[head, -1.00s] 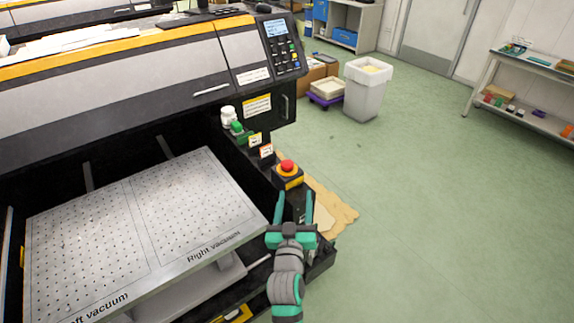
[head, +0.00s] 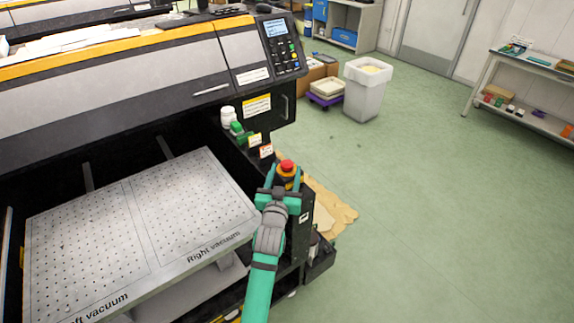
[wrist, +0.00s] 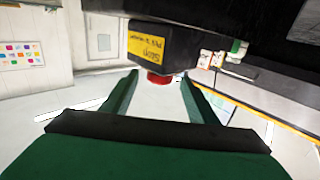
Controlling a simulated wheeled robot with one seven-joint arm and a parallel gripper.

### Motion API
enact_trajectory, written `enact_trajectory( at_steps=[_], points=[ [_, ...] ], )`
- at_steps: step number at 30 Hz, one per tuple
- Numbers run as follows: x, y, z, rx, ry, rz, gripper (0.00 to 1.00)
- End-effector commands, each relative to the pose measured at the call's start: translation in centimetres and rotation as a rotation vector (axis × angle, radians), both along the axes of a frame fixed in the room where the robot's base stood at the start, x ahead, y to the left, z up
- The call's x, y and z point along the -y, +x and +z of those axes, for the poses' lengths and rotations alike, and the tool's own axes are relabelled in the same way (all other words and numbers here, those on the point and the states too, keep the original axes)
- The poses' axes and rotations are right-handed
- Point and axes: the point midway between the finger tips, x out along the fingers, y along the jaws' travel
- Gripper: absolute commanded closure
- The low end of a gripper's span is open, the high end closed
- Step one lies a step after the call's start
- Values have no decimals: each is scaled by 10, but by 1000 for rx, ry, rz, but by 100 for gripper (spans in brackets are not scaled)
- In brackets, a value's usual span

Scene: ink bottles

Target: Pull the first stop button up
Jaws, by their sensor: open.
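The stop button (head: 287,166) is a red mushroom cap on a yellow and black box at the right front corner of the printer. My gripper (head: 284,176) is open, with its teal fingers on either side of the button in the head view and partly covering the box. In the wrist view the red button (wrist: 159,80) shows between the open fingertips of my gripper (wrist: 160,76), below a yellow label (wrist: 147,46). I cannot tell whether the fingers touch the button.
The printer bed (head: 130,215), marked "Right vacuum", lies to the left of my arm. A grey bin (head: 366,92) stands on the open green floor to the right.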

Motion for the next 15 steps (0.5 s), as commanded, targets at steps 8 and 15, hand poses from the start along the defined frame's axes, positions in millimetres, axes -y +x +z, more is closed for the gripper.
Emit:
enact_trajectory(
  at_steps=[8, 15],
  points=[
    [5, 33, 1, 0, 1, -1, 46],
    [8, 40, 1, 1, -1, -2, 46]
  ],
)
